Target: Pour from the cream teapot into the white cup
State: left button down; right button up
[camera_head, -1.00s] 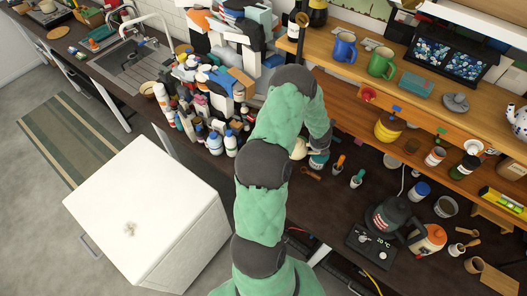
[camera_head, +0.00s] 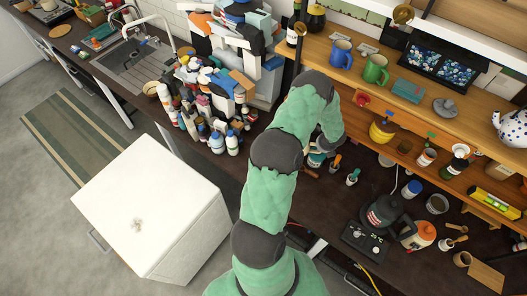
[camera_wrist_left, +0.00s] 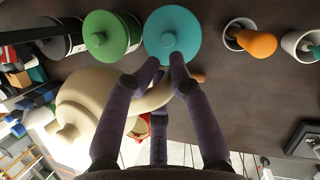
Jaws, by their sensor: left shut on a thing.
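The cream teapot (camera_wrist_left: 82,105) fills the left of the left wrist view, its rounded body and lid beside my fingers. My left gripper (camera_wrist_left: 169,68) is shut on the teapot, with a curved cream part passing between and behind the fingers. In the head view my green left arm hides most of the gripper and teapot. A teal round lid (camera_wrist_left: 172,36) lies just beyond the fingertips. I cannot clearly pick out the white cup. My right gripper is in neither view.
A green-lidded container (camera_wrist_left: 108,38) stands close to the teapot. Small pots with orange and green tools (camera_head: 352,177) are right of the gripper. A dark kettle (camera_head: 383,213) is farther right. The wooden shelf (camera_head: 415,95) overhangs the counter. Bottles (camera_head: 216,141) crowd the left.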

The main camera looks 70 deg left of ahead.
pick_arm(q)
jog(key=shift+r+p, duration=1.45)
jog(key=shift+r, duration=1.35)
jog(key=shift+f, duration=0.1)
